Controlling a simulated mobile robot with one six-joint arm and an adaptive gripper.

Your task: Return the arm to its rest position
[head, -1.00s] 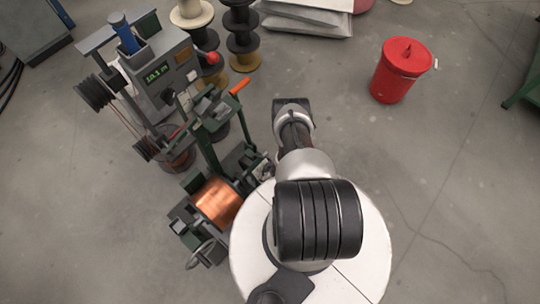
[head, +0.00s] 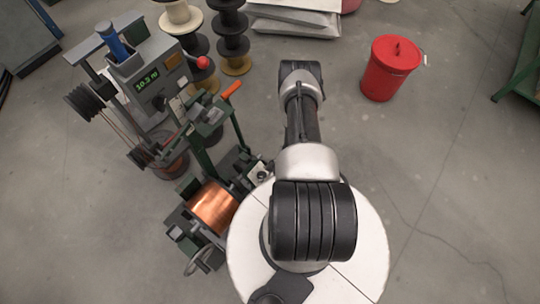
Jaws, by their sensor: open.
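My arm (head: 301,122) reaches from the white round top of my body up the picture, over the grey floor. Its far black joint (head: 301,72) is the last part that shows. My gripper is not visible; it is out of sight beyond or beneath the arm links. No object is seen in its grasp. The arm passes to the right of the winding machine (head: 150,75), with bare floor showing between them higher up. A copper spool (head: 212,207) sits in the lower part of the machine.
A red lidded bucket (head: 388,75) stands on the floor to the right of the arm. Stacked spools (head: 231,45) and pale slabs (head: 295,20) are at the top. A green frame (head: 522,75) is at the right edge. The floor right of my arm is otherwise clear.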

